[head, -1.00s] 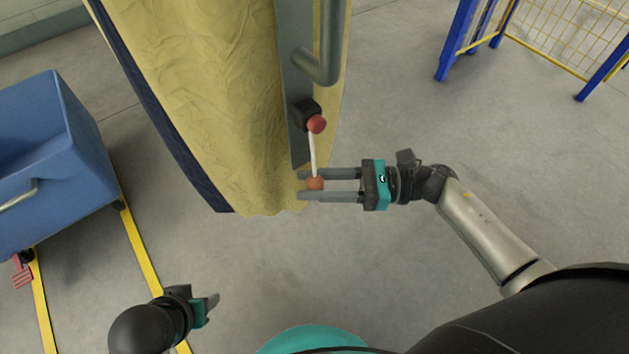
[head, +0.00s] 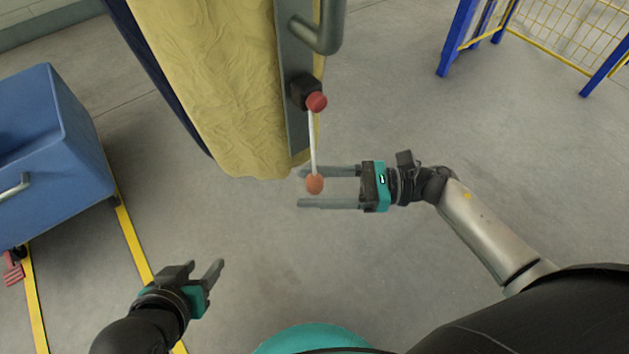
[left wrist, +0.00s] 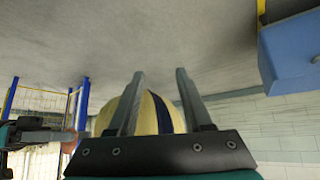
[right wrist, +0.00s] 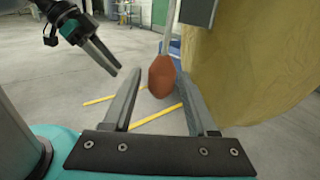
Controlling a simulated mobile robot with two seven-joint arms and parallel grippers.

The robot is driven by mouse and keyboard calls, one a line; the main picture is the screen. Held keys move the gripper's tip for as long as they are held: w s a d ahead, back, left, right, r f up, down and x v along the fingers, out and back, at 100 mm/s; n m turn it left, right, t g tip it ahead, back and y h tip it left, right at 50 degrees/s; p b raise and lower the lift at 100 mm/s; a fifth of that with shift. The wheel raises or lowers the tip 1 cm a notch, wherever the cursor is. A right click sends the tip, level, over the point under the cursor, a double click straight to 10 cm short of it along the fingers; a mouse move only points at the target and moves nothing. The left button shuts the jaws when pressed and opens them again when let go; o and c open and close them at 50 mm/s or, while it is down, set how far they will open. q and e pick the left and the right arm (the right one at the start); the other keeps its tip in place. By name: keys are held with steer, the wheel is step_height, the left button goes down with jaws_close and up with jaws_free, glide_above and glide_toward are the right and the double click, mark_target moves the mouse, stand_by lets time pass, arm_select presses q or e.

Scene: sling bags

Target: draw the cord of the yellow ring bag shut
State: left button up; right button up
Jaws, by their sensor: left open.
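The yellow bag (head: 215,85), with a dark blue panel on its left side, hangs at the top of the head view. A grey plate on its right edge carries a black block (head: 303,90) with a red ball (head: 316,102). A pale cord (head: 313,140) runs from there to an orange knob (head: 315,184). My right gripper (head: 303,188) is open with the knob between its fingers; the right wrist view shows the knob (right wrist: 161,77) with gaps beside it. My left gripper (head: 205,266) is open and empty, lower left, apart from the bag.
A blue bin (head: 50,140) stands at the left beside yellow floor lines (head: 133,240). A curved grey handle (head: 325,35) is on the plate above the block. A blue and yellow mesh frame (head: 560,35) stands upper right. The floor between is clear.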

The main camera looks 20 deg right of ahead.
steer(key=shift+o, duration=0.4)
steer(key=shift+r, duration=0.15)
arm_select(q)
steer(key=shift+s+a+r+g+y+p, duration=0.15)
steer(key=shift+s+a+g+y+p, duration=0.15)
steer(key=shift+s+a+g, duration=0.3)
steer(key=shift+s+a+r+g+y+p, duration=0.2)
steer(key=shift+s+a+g+p, duration=0.15)
steer(key=shift+s+a, duration=0.35)
arm_select(e)
steer(key=v, duration=1.5)
arm_select(q)
steer(key=shift+w, duration=0.1)
arm_select(e)
steer(key=shift+d, duration=0.1)
